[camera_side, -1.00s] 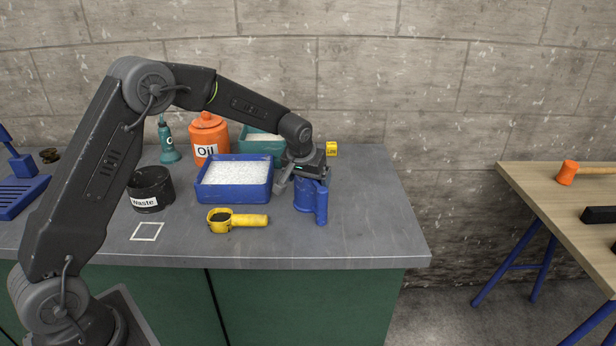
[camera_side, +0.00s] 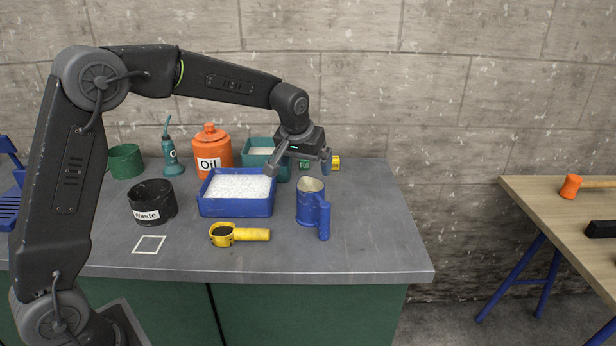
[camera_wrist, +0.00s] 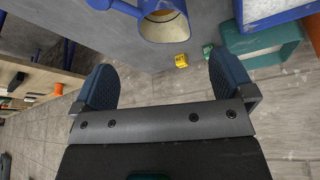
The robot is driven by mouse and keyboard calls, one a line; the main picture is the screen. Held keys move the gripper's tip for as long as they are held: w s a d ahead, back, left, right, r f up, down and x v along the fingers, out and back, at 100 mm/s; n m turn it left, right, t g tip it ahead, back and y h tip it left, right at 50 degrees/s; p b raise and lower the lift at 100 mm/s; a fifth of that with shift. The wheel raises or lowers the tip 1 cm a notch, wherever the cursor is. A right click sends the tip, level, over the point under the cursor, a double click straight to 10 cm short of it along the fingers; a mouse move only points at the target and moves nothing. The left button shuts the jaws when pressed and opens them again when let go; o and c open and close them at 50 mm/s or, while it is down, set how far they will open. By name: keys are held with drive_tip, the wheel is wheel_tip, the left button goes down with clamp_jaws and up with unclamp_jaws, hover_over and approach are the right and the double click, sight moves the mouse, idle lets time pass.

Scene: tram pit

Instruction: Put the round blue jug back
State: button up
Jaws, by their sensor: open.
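The round blue jug (camera_side: 309,207) stands upright on the grey bench top, right of the blue tray, with its handle toward the front right. Its open mouth shows a pale inside; in the wrist view the jug (camera_wrist: 164,27) is at the top, partly cut off by the edge. My gripper (camera_side: 300,166) is above and slightly behind the jug, apart from it. Its two fingers are spread with nothing between them, as the wrist view also shows (camera_wrist: 164,76).
A blue tray of white granules (camera_side: 236,208) and a yellow scoop (camera_side: 240,234) are left of the jug. A black waste pot (camera_side: 152,202), orange oil can (camera_side: 211,150) and teal bin (camera_side: 262,143) stand further left and behind. The bench's right front is clear.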

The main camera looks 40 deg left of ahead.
drive_tip(key=s+d+r+m+t, duration=0.15)
drive_tip(key=s+r, duration=0.25)
drive_tip(key=s, duration=0.5)
drive_tip(key=s+d+r+m+g, duration=0.1)
drive_tip(key=s+d+r, duration=0.25)
drive_tip(key=s, duration=0.55)
drive_tip(key=s+d+f+m+t+h, duration=0.1)
drive_tip(key=s+f+m, duration=0.1)
drive_tip(key=s, duration=1.2)
drive_tip(key=shift+d+f+h, duration=0.3)
drive_tip(key=shift+d+f, duration=0.05)
drive_tip(key=shift+f, duration=0.05)
drive_tip(key=shift+w, duration=0.1)
